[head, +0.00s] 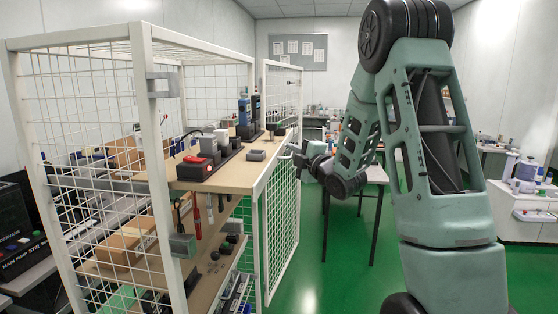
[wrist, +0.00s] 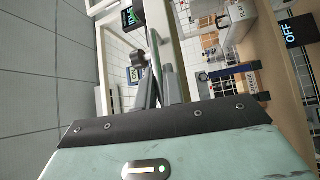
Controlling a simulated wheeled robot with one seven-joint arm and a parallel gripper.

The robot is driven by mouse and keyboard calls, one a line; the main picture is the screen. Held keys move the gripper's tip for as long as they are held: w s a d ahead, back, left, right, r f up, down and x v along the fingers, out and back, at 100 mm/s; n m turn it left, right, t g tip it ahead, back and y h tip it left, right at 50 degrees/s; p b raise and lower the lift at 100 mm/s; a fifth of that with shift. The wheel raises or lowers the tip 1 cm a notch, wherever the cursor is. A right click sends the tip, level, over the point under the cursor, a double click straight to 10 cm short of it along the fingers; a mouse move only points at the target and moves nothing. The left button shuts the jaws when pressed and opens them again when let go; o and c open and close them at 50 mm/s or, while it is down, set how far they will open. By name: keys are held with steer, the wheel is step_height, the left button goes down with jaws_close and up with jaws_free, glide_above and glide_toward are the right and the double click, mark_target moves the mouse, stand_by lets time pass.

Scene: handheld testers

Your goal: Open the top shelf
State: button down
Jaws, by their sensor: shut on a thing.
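The top shelf (head: 225,178) is a tan board in a white wire-mesh cage, carrying several handheld testers. A mesh door panel (head: 282,225) stands at the cage's right side. My gripper (head: 296,152) is at the shelf's far right edge, by that panel. In the wrist view my grey gripper fingers (wrist: 160,88) are close together on a narrow pale bar (wrist: 154,48) at the cage's edge. Whether the bar belongs to the shelf or the panel is unclear, as the fingers hide the contact.
A lower shelf (head: 205,292) holds boxes and small parts. Grey brackets (head: 182,246) sit on the cage's near post. A table (head: 376,174) stands behind my arm, and a white cabinet (head: 522,215) is at right. Green floor (head: 335,285) is clear between cage and arm.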

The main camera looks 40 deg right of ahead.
steer(key=shift+s+d+b, duration=0.4)
steer(key=shift+s+d, duration=0.3)
steer(key=shift+s, duration=0.25)
steer(key=c, duration=1.8)
jaws_free()
steer(key=s+a+f+b, duration=0.2)
steer(key=s+b, duration=0.8)
steer(key=s, duration=0.7)
steer(key=shift+f+b, duration=0.2)
steer(key=shift+b, duration=0.2)
steer(key=shift+a, duration=0.1)
